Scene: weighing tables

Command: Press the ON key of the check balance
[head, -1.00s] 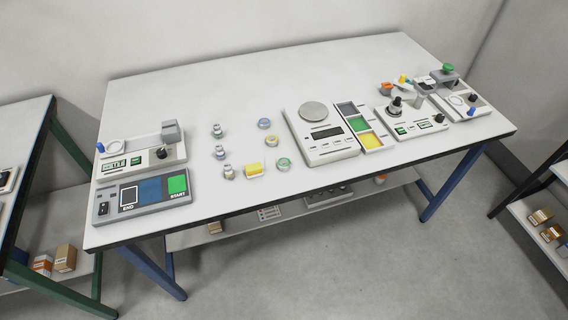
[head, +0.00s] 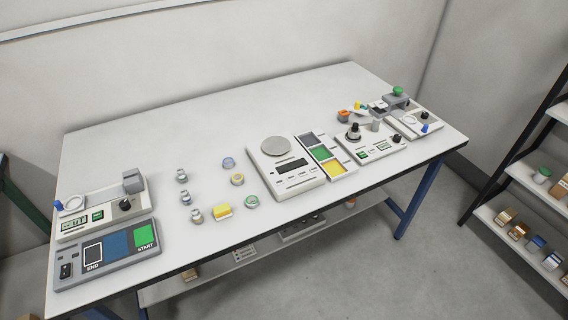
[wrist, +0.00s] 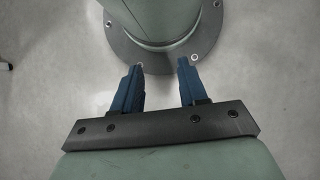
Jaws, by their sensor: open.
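A white balance (head: 293,184) with a round grey pan (head: 276,147), a dark display and a row of small keys stands at the middle of the table; its key lettering is too small to read. Other white units with small green displays stand at the left (head: 103,222) and right (head: 383,147). I cannot tell by label which unit is the check balance or which key is ON. My gripper (wrist: 160,66) shows only in the wrist view. Its two blue fingers are apart, with nothing between them, above the grey floor beside my base, away from the table.
The table (head: 130,150) also bears a START/END panel (head: 107,256) at front left, several small weights and tins (head: 238,180) left of the balance, and a three-colour tray (head: 322,153) right of it. A stocked shelf (head: 510,226) stands at far right.

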